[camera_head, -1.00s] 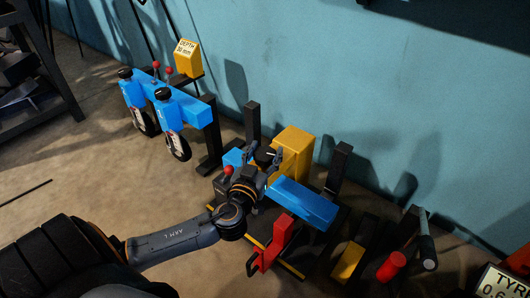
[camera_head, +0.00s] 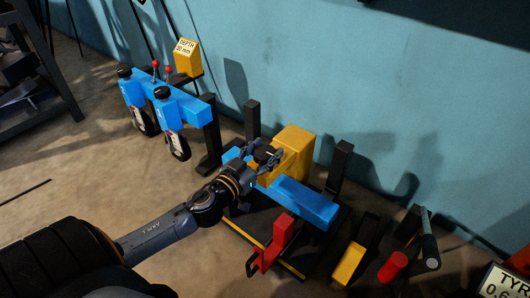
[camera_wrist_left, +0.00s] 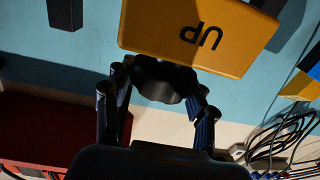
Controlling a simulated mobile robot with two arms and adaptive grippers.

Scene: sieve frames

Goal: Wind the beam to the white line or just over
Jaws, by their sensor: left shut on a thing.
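The blue beam (camera_head: 305,202) runs across a black-framed machine in front of the wall, partly hidden by my left gripper. A yellow box (camera_head: 298,150) stands behind it. My left gripper (camera_head: 264,160) is shut on a black knob (camera_head: 266,153) in front of this box. In the left wrist view the knob (camera_wrist_left: 165,80) sits between the two fingers, below the yellow face marked "UP" (camera_wrist_left: 200,35). I cannot make out a white line in these views. My right gripper is not in view.
A second blue beam (camera_head: 180,105) with black knobs and dials stands at the left. A yellow "DEPTH" sign (camera_head: 187,58) is behind it. The floor at left is open.

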